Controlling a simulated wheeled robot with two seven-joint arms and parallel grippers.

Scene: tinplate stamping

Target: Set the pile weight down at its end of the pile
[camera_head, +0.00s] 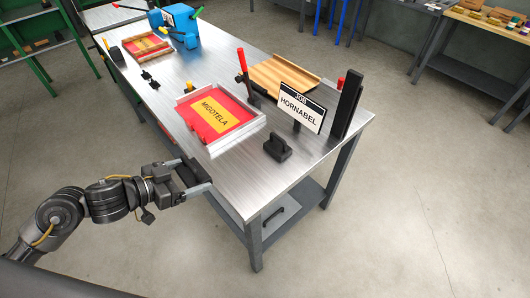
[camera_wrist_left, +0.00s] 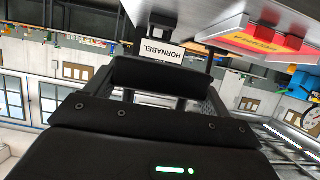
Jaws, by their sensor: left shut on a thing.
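My left gripper (camera_head: 193,176) is at the table's near left edge, shut on a black pile weight (camera_head: 186,174). The held weight shows as a black bar between the fingers in the left wrist view (camera_wrist_left: 155,73). A second black weight with a handle (camera_head: 278,151) stands upright on the table, right of the pile. The pile (camera_head: 209,106) is a red sheet with a yellow MIGOTELA label in a pale tray (camera_head: 240,133); it also shows at the upper right in the left wrist view (camera_wrist_left: 262,42). My right gripper is not in view.
The metal table (camera_head: 235,175) is bare in front of the tray. A HORNABEL sign (camera_head: 301,107) and black upright plates (camera_head: 346,105) stand at the right. A wooden tray (camera_head: 285,73) and a red-handled lever (camera_head: 242,62) are behind; a blue machine (camera_head: 182,22) is at the far end.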

